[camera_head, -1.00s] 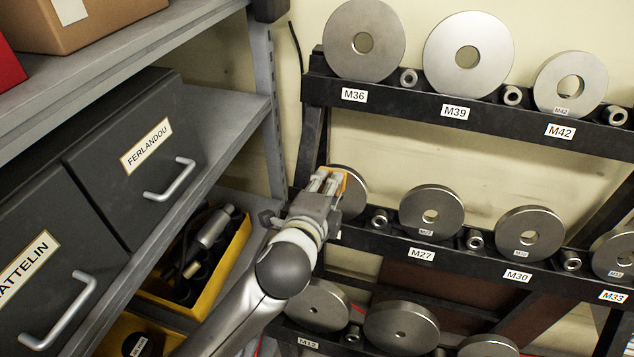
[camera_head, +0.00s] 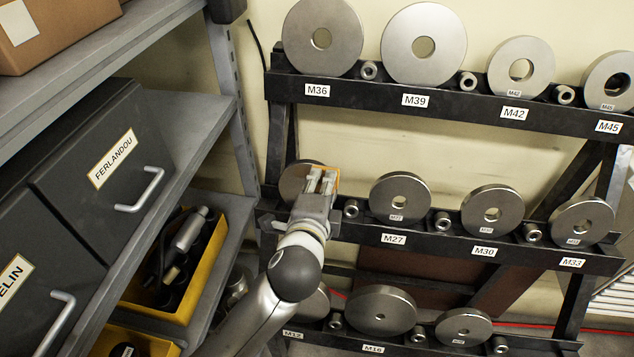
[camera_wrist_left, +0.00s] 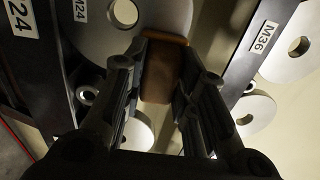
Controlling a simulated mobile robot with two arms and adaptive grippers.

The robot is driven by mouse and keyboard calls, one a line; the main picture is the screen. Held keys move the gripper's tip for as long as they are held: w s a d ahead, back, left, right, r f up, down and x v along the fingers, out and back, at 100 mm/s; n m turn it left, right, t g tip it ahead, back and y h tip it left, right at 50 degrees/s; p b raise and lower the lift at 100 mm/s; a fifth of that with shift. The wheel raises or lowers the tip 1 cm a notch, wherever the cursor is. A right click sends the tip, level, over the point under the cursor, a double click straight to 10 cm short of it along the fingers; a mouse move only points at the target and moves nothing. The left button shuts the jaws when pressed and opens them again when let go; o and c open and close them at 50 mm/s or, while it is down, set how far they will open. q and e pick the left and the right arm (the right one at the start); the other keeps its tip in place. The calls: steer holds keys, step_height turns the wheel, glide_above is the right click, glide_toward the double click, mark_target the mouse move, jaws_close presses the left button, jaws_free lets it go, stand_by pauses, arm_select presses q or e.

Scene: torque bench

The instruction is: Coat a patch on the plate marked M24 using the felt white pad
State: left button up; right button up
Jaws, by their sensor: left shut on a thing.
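The M24 plate (camera_head: 294,180) is a grey steel disc with a central hole, at the left end of the middle rack row. My gripper partly covers it in the head view. In the left wrist view the plate (camera_wrist_left: 168,14) is at the top, beside its white M24 label (camera_wrist_left: 19,17). My left gripper (camera_head: 322,180) is shut on an orange-brown block (camera_wrist_left: 160,75), which looks like the pad's body. The block is in front of the plate; I cannot tell if it touches. No white felt face shows. My right gripper is not in view.
The black rack (camera_head: 400,93) carries several labelled plates and small sleeves. The M27 plate (camera_head: 397,183) stands to the right of my gripper. A grey shelf unit (camera_head: 190,110) with dark drawers and a yellow bin (camera_head: 205,290) stands close on the left.

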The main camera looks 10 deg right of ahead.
arm_select(q)
steer(key=shift+w+a+r+p, duration=0.1)
steer(key=shift+w+a+p, duration=0.1)
steer(key=shift+a+p, duration=0.25)
steer(key=shift+w+a+r+p, duration=0.15)
steer(key=shift+a+p, duration=0.1)
steer(key=shift+a, duration=0.4)
steer(key=shift+w+a+f+p, duration=0.1)
steer(key=shift+w+a+p, duration=0.1)
steer(key=shift+a, duration=0.2)
steer(key=shift+w+a+f+p, duration=0.1)
steer(key=shift+a+p, duration=0.05)
steer(key=shift+a, duration=0.2)
steer(key=shift+w+a+p, duration=0.15)
steer(key=shift+a+p, duration=0.3)
steer(key=shift+a, duration=0.1)
steer(key=shift+w+a+p, duration=0.35)
steer(key=shift+a+p, duration=0.05)
steer(key=shift+a, duration=0.45)
steer(key=shift+d, duration=0.15)
steer(key=shift+s, duration=0.1)
